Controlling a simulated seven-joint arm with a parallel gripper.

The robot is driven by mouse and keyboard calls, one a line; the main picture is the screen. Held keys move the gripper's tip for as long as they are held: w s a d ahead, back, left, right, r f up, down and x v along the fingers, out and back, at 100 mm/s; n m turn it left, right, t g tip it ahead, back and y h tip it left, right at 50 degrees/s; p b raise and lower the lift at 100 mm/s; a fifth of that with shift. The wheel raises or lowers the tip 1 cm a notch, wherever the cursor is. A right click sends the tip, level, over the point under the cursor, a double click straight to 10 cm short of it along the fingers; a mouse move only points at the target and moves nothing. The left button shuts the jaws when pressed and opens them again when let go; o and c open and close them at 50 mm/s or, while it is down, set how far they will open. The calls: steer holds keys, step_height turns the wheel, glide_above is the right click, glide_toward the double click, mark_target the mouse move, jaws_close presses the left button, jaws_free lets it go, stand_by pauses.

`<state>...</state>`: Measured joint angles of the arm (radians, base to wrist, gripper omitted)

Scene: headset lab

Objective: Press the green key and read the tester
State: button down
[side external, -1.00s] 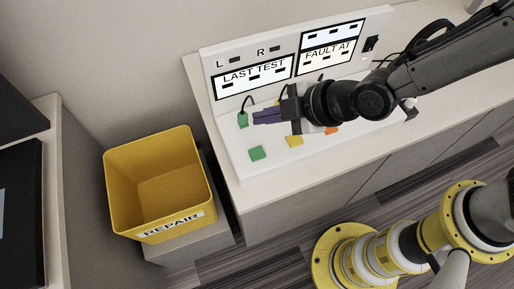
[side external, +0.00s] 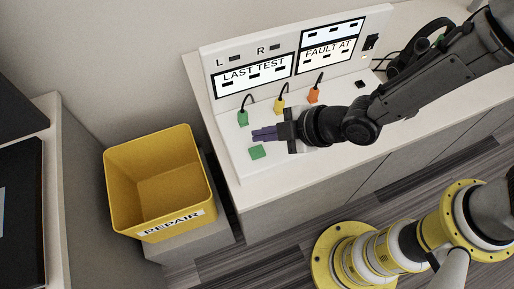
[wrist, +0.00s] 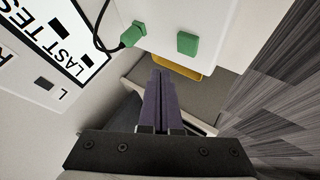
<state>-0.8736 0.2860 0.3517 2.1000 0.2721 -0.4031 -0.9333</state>
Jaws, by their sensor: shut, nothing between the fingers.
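The green key (side external: 257,152) is a flat square button at the front left of the white tester (side external: 232,161). It also shows in the wrist view (wrist: 187,43). My gripper (side external: 256,134), with purple fingers, is shut and empty. In the side view its fingertips appear just behind the green key; I cannot tell their height above the panel. In the wrist view the fingertips (wrist: 160,72) appear apart from the key. The tester's back panel has a "LAST TEST" screen (side external: 254,76) and a "FAULT AT" screen (side external: 331,46), both showing dark dashes. My gripper hides the other keys.
Green (side external: 242,118), yellow (side external: 279,105) and orange (side external: 313,94) plugs with black cables stand behind my gripper. A yellow "REPAIR" bin (side external: 160,180) stands left of the counter. A black switch (side external: 371,42) is at the panel's right.

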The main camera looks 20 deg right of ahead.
mark_target(263, 152)
steer(key=shift+f, duration=1.65)
steer(key=shift+f, duration=0.1)
stand_by(0.8)
steer(key=shift+f, duration=0.3)
steer(key=shift+f, duration=0.45)
stand_by(0.6)
stand_by(0.4)
steer(key=shift+r, duration=0.85)
steer(key=shift+r, duration=2.5)
